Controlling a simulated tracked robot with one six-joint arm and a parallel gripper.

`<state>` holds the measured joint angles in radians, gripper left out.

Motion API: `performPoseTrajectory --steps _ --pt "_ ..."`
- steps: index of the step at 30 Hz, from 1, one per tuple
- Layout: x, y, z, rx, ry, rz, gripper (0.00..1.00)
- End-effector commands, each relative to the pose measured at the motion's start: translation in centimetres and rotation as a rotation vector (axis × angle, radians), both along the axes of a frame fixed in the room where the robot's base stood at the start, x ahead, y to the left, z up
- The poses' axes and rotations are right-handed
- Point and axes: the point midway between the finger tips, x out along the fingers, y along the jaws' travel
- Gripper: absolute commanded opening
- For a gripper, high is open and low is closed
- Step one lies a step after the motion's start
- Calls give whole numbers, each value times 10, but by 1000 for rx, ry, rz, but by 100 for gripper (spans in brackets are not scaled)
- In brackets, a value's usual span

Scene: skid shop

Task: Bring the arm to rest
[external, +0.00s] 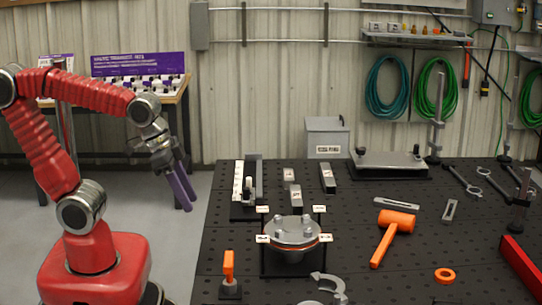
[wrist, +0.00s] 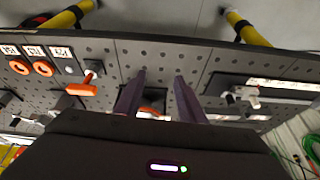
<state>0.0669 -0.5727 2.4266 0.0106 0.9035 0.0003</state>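My red arm (external: 105,92) is raised and bent at the left of the external view. My gripper (external: 186,194) hangs at its end with two purple fingers pointing down, left of the black perforated table (external: 385,255) and clear of it. In the wrist view my gripper (wrist: 158,74) has its two fingers apart, with the table's holes showing between the tips. Nothing is held between them. The flanged fitting with an orange ring (external: 292,233) stands on the table, right of my gripper and apart from it.
An orange mallet (external: 390,230), an orange ring (external: 445,275) and a red bar (external: 521,265) lie on the table. A grey box (external: 327,138) stands at its back. A wooden bench (external: 170,98) with a purple sign is behind my arm. Grey floor is open left of the table.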

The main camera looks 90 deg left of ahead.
Motion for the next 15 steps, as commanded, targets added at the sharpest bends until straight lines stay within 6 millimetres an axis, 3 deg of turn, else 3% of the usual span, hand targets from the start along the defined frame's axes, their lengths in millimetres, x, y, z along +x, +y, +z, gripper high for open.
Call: performPoseTrajectory --steps 15 --pt "-29 17 14 -14 -102 65 36"
